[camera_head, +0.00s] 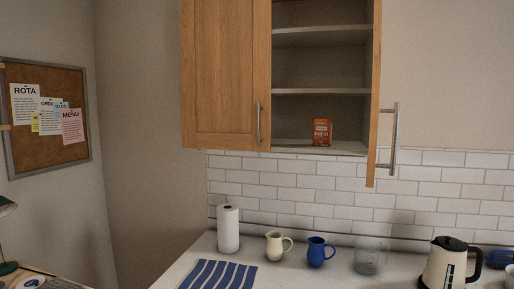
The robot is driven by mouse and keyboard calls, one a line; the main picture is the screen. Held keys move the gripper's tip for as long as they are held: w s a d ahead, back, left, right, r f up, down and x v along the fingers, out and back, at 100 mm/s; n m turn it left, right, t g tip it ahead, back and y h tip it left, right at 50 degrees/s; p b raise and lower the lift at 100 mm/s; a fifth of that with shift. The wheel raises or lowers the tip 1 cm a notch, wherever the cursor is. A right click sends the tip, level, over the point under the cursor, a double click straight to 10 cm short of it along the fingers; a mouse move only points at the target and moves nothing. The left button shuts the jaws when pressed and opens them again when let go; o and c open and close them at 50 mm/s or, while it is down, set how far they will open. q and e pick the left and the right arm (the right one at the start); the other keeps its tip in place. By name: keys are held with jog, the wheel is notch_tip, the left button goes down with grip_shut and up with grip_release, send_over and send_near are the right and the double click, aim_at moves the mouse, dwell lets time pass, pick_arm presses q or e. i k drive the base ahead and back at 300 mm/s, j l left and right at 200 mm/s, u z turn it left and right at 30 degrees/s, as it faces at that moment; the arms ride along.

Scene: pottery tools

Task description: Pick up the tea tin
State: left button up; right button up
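An orange-red tin with dark lettering, which looks like the tea tin (322,132), stands upright on the bottom shelf (290,145) of the wall cabinet. It is near the middle of the open compartment, and its label is too small to read. Nothing stands in front of it. Neither of my grippers shows in the head view.
The cabinet's right door (374,110) is swung open toward me; the left door (226,75) is shut. On the counter below stand a paper towel roll (228,230), a cream jug (274,246), a blue jug (316,252), a glass jug (366,258) and a kettle (445,265).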

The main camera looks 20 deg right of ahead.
aim_at(322, 133)
jog(key=k+z, duration=0.1)
jog(key=z, duration=0.25)
jog(key=k+l+z, duration=0.1)
jog(key=z, duration=0.25)
jog(key=k+l+z, duration=0.1)
jog(key=z, duration=0.25)
jog(key=l, duration=0.1)
